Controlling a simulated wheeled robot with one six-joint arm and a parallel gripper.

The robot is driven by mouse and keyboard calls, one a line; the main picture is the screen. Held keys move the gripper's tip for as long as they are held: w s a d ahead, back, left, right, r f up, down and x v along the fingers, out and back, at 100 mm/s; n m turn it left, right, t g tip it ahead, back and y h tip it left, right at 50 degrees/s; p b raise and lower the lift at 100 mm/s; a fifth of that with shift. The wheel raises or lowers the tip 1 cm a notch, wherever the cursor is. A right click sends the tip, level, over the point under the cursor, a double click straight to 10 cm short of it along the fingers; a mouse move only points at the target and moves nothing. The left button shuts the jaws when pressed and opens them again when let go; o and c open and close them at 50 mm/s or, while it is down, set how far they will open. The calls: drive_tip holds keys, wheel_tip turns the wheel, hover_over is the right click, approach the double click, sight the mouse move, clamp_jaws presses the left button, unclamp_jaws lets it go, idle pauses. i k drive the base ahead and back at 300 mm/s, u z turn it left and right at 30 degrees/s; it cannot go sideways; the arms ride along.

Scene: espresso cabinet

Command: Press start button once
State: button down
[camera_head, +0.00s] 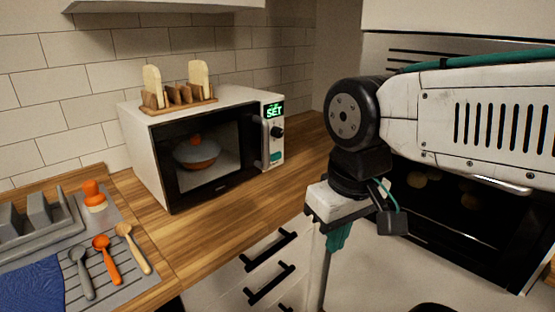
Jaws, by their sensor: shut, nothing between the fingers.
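A white microwave (135,125) stands on the wooden counter in the head view, with its dark glass door shut. Its right-hand panel has a display (275,111) reading "SET" in green, a black knob (277,132) below it, and a teal button (276,157) at the bottom. The button's label is too small to read. My gripper (337,238) hangs to the right of and lower than the panel, pointing down, with teal fingers shut and empty. It is apart from the microwave and its button; the fingertips are partly hard to make out.
A wooden rack (180,107) with bread slices sits on the microwave. Inside is a lidded round dish (197,155). Spoons (107,262) and a drying rack (40,225) are at left. Drawers (245,275) lie below the counter; an oven (450,215) is at right. Counter (235,210) before the microwave is clear.

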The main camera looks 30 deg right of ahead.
sight(276, 156)
drive_tip(key=u, duration=1)
drive_tip(key=i, duration=0.4)
drive_tip(key=z, duration=1.7)
